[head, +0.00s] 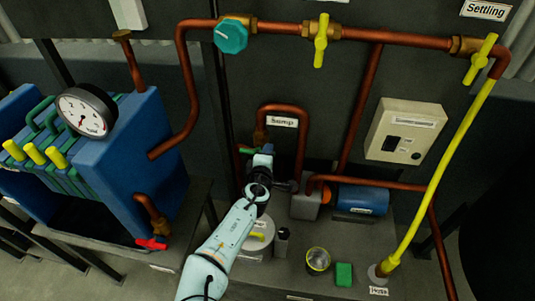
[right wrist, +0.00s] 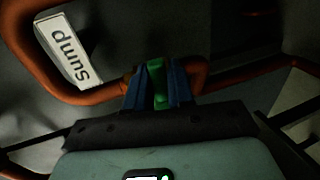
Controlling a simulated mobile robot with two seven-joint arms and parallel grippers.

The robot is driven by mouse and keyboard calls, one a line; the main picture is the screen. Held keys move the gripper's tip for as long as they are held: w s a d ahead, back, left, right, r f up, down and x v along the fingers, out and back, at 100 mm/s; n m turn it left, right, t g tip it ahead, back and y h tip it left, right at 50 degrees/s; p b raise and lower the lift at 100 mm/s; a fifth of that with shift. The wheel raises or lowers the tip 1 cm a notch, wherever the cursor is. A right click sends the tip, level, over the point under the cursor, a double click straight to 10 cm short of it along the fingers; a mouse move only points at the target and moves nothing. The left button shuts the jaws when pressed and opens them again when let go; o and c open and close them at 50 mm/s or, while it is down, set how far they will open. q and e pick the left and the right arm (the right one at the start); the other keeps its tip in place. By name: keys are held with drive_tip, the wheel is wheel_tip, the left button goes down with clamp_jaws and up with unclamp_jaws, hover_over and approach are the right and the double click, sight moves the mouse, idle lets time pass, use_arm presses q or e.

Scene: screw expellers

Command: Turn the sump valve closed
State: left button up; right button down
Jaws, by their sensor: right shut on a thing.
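The label "Sump" (head: 283,121) sits inside a copper pipe loop on the dark panel, and it also shows in the right wrist view (right wrist: 69,55). Just below it, my right gripper (head: 258,153) reaches up to the pipe. In the right wrist view, its two blue fingers (right wrist: 158,85) are shut on a green valve handle (right wrist: 156,80), one finger on each side. The handle stands upright between them, with copper pipe close behind. In the head view the gripper hides most of this valve; a bit of green shows at its left. My left gripper is not in view.
A blue pump (head: 360,199) and a grey control box (head: 405,131) are to the right. Copper pipes (head: 375,37) run overhead. A blue filter press (head: 124,155) with a gauge (head: 86,110) stands left. A cup (head: 318,261) and green block (head: 343,274) are on the bench.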

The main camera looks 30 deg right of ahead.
idle(0.4)
drive_tip(key=c, duration=1.1)
unclamp_jaws()
drive_tip(key=shift+w, duration=0.1)
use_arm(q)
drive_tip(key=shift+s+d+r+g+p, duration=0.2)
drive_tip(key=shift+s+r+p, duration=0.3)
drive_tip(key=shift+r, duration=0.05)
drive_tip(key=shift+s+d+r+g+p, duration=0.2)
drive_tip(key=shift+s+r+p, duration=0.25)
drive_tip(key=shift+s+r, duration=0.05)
use_arm(e)
drive_tip(key=v, duration=1.3)
drive_tip(key=shift+s+a, duration=0.15)
drive_tip(key=shift+s, duration=0.1)
